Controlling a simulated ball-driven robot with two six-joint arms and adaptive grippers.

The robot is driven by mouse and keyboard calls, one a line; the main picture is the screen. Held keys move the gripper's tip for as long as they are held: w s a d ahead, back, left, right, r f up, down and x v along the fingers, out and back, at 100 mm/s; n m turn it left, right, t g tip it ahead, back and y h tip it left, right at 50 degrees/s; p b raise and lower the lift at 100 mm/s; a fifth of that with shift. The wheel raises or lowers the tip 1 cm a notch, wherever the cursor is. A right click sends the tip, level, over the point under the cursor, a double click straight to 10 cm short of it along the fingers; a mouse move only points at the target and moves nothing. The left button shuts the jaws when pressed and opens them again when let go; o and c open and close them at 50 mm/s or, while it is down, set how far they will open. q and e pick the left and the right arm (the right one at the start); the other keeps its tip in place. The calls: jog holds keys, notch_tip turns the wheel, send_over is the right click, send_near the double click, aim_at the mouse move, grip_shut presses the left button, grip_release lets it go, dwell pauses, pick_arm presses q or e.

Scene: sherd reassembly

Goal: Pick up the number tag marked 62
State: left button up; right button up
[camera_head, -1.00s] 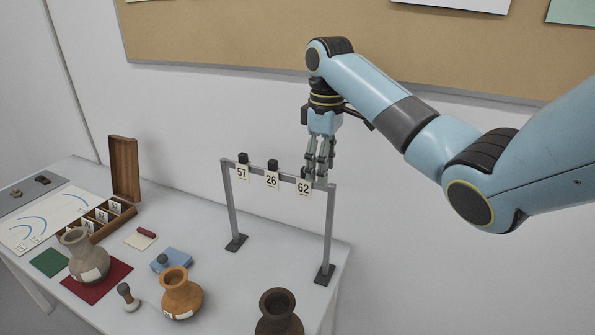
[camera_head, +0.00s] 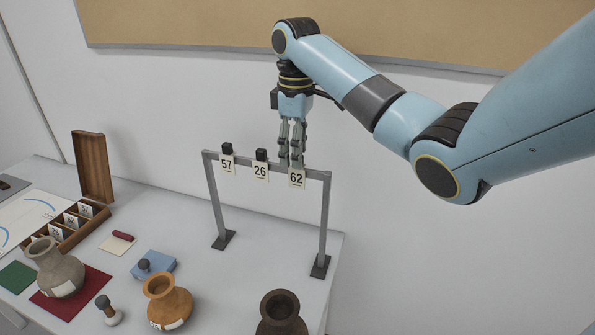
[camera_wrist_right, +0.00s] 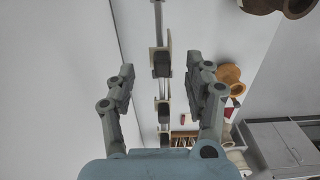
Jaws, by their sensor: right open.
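The number tag marked 62 (camera_head: 296,178) is a small cream card hanging from the right part of a grey metal rail (camera_head: 244,162). The tag's black top block is hidden by my fingers in the head view. My right gripper (camera_head: 291,163) points down just above the tag, with its fingertips at rail height. In the right wrist view the gripper (camera_wrist_right: 166,74) is open. The nearest black block (camera_wrist_right: 161,63) on the rail lies between its two fingers, with gaps on both sides. My left gripper is not in view.
Tags 26 (camera_head: 260,171) and 57 (camera_head: 227,164) hang to the left on the same rail. The rail stands on two posts on the white table (camera_head: 215,290). A dark vase (camera_head: 281,318), an orange vase (camera_head: 167,300) and a wooden box (camera_head: 66,229) stand below.

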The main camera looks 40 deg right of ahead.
aim_at(298, 171)
jog(key=shift+s+f+p, duration=0.15)
jog(key=shift+s+f, duration=0.05)
jog(key=shift+f, duration=0.45)
jog(key=shift+s+f+p, duration=0.15)
jog(key=shift+f, duration=0.45)
jog(key=shift+w+d+f, duration=0.1)
jog(key=shift+f, duration=0.4)
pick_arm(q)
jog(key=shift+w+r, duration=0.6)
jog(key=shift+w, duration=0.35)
pick_arm(e)
jog(key=c, duration=1)
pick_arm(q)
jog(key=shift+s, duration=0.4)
pick_arm(e)
jog(key=shift+o, duration=0.2)
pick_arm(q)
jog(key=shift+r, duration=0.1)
pick_arm(e)
jog(key=shift+r, duration=0.1)
